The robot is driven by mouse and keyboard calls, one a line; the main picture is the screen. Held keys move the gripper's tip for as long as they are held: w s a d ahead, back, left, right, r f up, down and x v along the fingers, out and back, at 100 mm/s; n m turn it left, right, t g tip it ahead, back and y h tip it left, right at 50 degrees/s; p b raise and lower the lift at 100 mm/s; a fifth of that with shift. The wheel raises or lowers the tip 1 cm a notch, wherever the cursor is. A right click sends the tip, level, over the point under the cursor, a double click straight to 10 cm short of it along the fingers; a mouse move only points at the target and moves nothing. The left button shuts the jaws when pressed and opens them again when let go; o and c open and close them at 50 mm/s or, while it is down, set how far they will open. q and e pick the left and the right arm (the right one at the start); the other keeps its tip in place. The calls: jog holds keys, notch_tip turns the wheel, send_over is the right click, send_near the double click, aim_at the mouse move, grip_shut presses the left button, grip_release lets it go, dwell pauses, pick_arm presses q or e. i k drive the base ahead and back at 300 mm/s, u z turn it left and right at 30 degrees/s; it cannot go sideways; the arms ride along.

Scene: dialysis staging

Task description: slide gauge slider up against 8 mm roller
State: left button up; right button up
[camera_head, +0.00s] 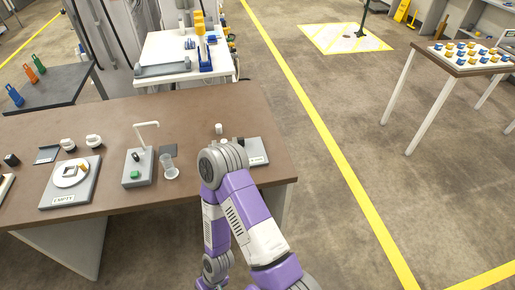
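A flat grey plate with a small pale label (256,155) lies at the right end of the brown table. My purple and white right arm covers its left part. A small white cylinder (219,128) stands just behind it; I cannot tell whether it is a roller or its size. I cannot make out the gauge slider or the 8 mm roller; they may be hidden behind my arm. My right arm comes in from the bottom, its grey joint over the table, and its gripper does not show. My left arm and gripper are out of the picture.
The brown table (110,113) also holds a grey box with a white spout (138,170), a clear cup (168,162), a tray marked EMPTY (86,192) and white knobs (93,141). A white cart (160,46) stands behind.

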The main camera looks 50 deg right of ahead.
aim_at(240, 141)
jog(key=u, duration=1.45)
jog(key=k, duration=0.05)
jog(key=z, duration=2.3)
